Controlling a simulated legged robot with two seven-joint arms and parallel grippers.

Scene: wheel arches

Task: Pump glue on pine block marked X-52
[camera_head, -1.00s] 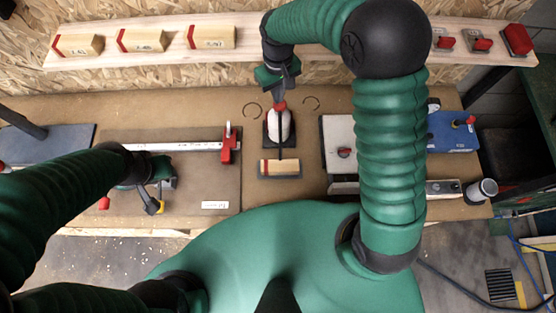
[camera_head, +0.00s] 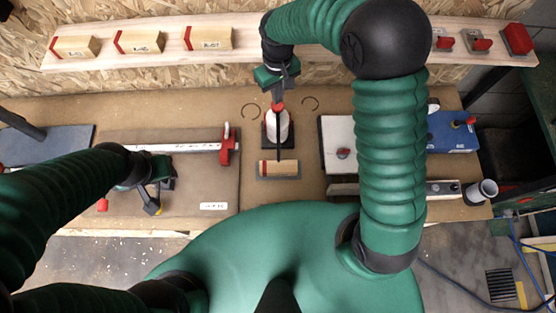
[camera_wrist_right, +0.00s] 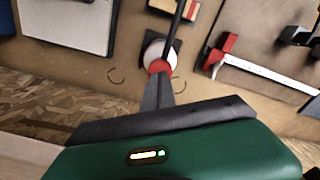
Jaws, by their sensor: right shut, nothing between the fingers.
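A pine block (camera_head: 288,168) with a red band at its left end lies on a grey pad below the glue bottle; any marking is not legible. It shows partly at the top of the right wrist view (camera_wrist_right: 179,10). The white glue bottle (camera_head: 286,126) stands on a dark base, with a red pump head (camera_wrist_right: 159,67) and a dark spout (camera_head: 279,146) reaching over the block. My right gripper (camera_head: 277,100) is shut and empty, its fingertips at the pump head. My left gripper (camera_head: 158,197) is over the left board, its jaw state unclear.
Several red-ended blocks (camera_head: 209,38) stand on the wooden shelf (camera_head: 278,34) behind. A clamp with a red jaw (camera_head: 228,147) lies on the left board (camera_head: 205,180). A white plate (camera_head: 337,135) and blue box (camera_head: 450,132) are at right.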

